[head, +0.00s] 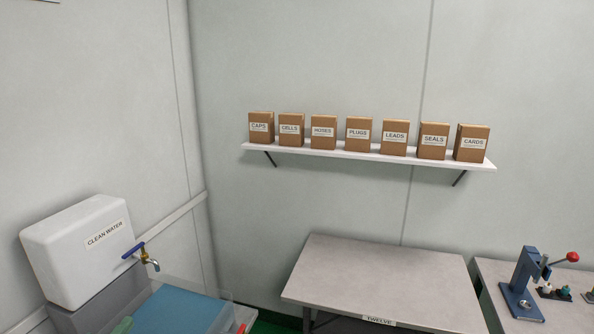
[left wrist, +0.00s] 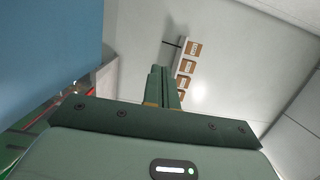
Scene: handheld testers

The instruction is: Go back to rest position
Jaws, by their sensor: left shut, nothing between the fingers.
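My left gripper (left wrist: 164,90) fills the lower half of the left wrist view. Its two dark green fingers are together, with nothing between them, and point toward the wall with the shelf of boxes. My right gripper is in neither view.
A white water container (head: 75,250) with a blue-handled tap stands left, near a blue surface (head: 180,312). A wall shelf (head: 340,151) holds several labelled cartons. A grey table (head: 385,275) is bare. A blue press (head: 522,285) stands on the right bench.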

